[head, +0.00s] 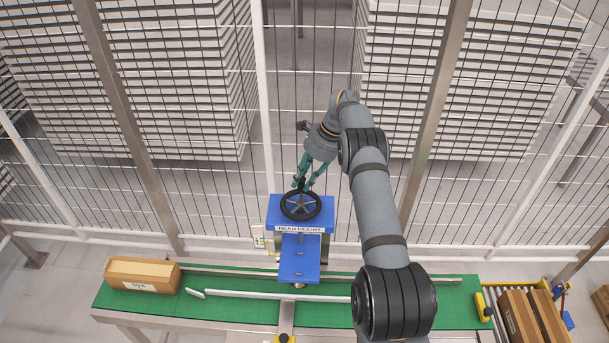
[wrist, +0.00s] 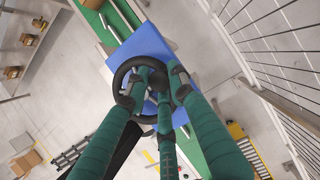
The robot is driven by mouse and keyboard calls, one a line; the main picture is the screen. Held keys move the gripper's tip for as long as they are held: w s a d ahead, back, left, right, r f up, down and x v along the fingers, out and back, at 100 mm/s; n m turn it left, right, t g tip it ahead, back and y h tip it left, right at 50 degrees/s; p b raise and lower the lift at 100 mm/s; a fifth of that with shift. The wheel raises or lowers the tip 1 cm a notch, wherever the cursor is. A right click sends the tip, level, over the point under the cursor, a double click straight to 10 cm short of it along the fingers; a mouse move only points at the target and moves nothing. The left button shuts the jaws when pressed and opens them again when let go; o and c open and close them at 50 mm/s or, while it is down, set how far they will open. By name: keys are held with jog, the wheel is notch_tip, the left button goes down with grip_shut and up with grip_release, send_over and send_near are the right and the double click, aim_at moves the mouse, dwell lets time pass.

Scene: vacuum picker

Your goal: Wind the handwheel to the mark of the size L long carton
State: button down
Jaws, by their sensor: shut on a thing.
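The black handwheel (head: 300,205) lies on top of the blue "HEAD HEIGHT" housing (head: 274,227) above the conveyor. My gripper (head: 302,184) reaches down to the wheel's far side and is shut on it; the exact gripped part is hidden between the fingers. In the wrist view the green fingers cover much of the wheel, with its dark rim (wrist: 118,82) showing at the left. A small pale panel (head: 259,237) with tiny marks sits left of the housing, too small to read.
The green conveyor belt (head: 235,309) runs below the housing, with a white guide rail (head: 270,295) along it. Brown cartons (head: 519,317) stand at the right near a yellow fitting (head: 483,307). A mesh fence (head: 300,110) rises behind the wheel.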

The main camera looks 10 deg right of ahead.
jog(key=shift+w+r, duration=0.1)
jog(key=shift+w, duration=0.05)
jog(key=c, duration=1.9)
grip_release()
jog(key=shift+o, duration=1.2)
jog(key=v, duration=0.7)
jog(key=shift+r, duration=0.15)
jog(key=shift+d, duration=0.15)
jog(key=shift+c, duration=0.3)
